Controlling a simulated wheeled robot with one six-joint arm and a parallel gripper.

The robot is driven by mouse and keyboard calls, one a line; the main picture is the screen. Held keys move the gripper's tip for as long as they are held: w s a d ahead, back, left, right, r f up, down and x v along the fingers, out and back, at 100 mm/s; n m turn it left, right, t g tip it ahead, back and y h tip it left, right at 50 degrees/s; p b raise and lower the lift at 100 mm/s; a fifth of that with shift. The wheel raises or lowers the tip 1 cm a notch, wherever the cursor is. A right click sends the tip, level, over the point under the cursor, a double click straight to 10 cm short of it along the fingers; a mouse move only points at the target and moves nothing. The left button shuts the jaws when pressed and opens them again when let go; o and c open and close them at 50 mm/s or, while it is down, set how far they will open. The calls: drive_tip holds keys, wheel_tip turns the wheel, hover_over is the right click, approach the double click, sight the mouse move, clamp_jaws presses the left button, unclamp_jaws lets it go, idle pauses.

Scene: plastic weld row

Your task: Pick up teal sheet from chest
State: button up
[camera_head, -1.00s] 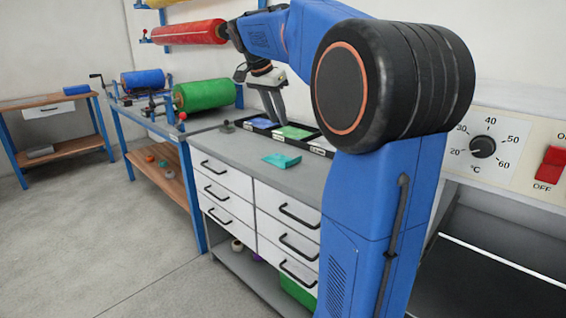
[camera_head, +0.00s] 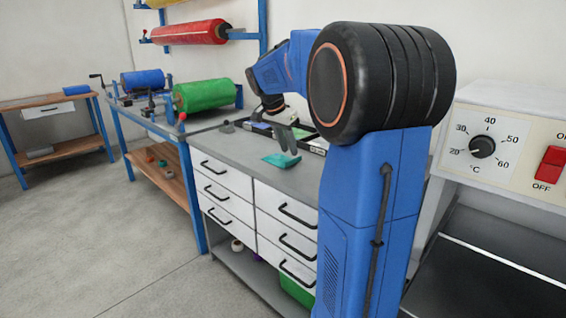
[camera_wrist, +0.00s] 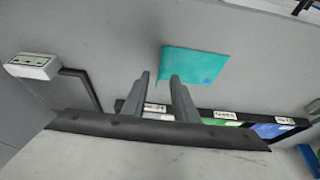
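The teal sheet (camera_head: 281,160) lies flat on the grey top of the drawer chest (camera_head: 240,160), near its front edge. It also shows in the wrist view (camera_wrist: 197,64), a thin teal rectangle just beyond my fingertips. My gripper (camera_head: 288,150) is above the chest top, close over the sheet's right part in the head view. In the wrist view my two fingers (camera_wrist: 160,76) stand apart with nothing between them, so my gripper is open and empty. I cannot tell the exact height of the fingertips above the sheet.
A black tray (camera_wrist: 205,114) with labelled compartments and green and blue sheets lies behind the teal sheet. A small grey object (camera_head: 227,127) sits at the chest's back left. A control panel (camera_head: 510,150) with a dial stands at the right. The chest top left of the sheet is clear.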

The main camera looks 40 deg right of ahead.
drive_tip(key=shift+x, duration=2.35)
drive_tip(key=shift+c, duration=0.6)
clamp_jaws()
